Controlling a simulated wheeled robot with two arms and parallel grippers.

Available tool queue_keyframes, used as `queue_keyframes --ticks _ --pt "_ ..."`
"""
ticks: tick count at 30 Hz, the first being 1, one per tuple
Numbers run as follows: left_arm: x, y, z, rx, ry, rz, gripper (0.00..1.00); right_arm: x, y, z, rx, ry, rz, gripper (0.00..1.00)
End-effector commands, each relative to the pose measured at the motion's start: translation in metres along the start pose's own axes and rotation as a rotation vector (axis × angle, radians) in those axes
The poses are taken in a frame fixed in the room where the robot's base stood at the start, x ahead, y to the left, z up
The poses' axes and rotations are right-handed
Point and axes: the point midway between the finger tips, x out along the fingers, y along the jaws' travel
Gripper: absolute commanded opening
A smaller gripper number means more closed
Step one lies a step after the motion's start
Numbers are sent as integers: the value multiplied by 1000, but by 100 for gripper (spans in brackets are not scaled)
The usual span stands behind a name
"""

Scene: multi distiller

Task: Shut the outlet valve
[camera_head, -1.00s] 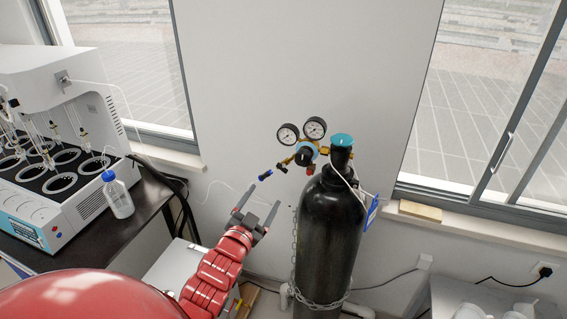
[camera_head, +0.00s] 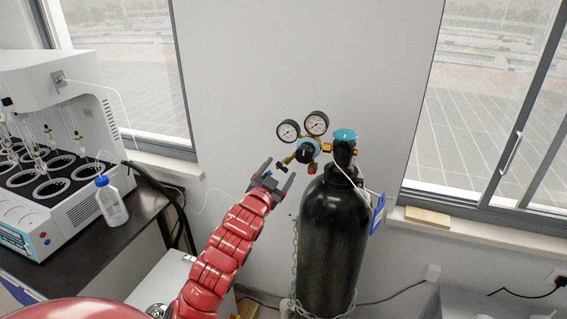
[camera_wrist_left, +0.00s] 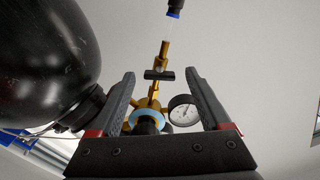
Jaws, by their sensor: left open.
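The gas regulator (camera_head: 307,150) is brass with a light-blue ring, a black knob and two white-faced gauges. It sits on top of a black gas cylinder (camera_head: 328,230). The outlet valve (camera_wrist_left: 159,75) shows in the left wrist view as a black T-shaped handle on the brass outlet, between my two fingers, with a gap at each side. In the head view my left gripper (camera_head: 280,170) is open at the left of the regulator, its fingertips around the outlet. The gripper partly hides the outlet's end there. My right gripper is not in view.
A blue cylinder-top valve (camera_head: 344,135) stands right of the gauges. A white distiller (camera_head: 55,150) and a blue-capped bottle (camera_head: 111,200) stand on the dark bench at left. A chain (camera_head: 296,250) runs beside the cylinder. The wall behind the regulator is clear.

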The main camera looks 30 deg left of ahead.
Motion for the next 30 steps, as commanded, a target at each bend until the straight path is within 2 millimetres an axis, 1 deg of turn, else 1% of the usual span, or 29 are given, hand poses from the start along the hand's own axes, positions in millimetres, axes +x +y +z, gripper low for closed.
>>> queue_keyframes --ticks 1,3,9,13,20,21,23,24,26,30 --pt "8 0 -3 -1 0 3 81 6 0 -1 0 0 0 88" --pt "17 0 -2 -1 -2 2 81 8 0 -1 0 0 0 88" --pt "33 0 -1 -1 1 0 81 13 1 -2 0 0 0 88" --pt "37 0 -1 1 3 0 81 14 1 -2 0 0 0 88" --pt "37 0 0 1 2 0 81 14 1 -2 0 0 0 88" --pt "37 0 0 1 2 0 79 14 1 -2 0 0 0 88" --pt "37 0 0 1 2 0 68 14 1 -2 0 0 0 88" --pt "37 0 0 1 2 0 61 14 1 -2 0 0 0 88" --pt "37 0 0 1 1 0 50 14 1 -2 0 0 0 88" --pt "37 0 0 0 1 0 25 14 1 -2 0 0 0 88"
